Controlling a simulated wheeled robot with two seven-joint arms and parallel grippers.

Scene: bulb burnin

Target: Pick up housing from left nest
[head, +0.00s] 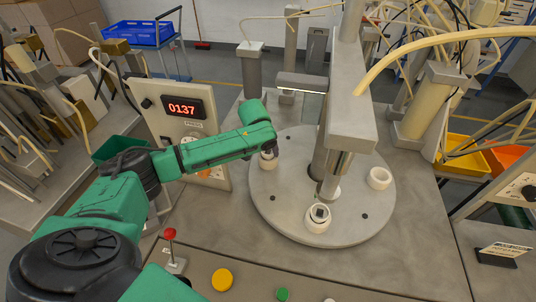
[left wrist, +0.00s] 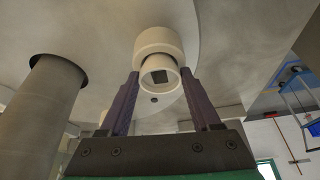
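A small white housing with a dark square in its end shows in the left wrist view (left wrist: 161,76). It sits in a white ring-shaped nest (left wrist: 158,42), the left nest on the grey round table (head: 290,213). In the head view this nest (head: 268,161) is partly hidden by my left wrist. My left gripper (left wrist: 161,86) has its two dark fingers spread on either side of the housing, with narrow gaps visible. In the head view its fingers are mostly hidden behind the green wrist. My right gripper is not in view.
A front nest (head: 318,218) holds a part with a dark square; the right nest (head: 379,178) looks empty. A grey column with an overhanging head (head: 347,110) rises beside my left wrist. A display panel (head: 181,107) reads 0137. A red-knobbed lever (head: 170,234) stands in front.

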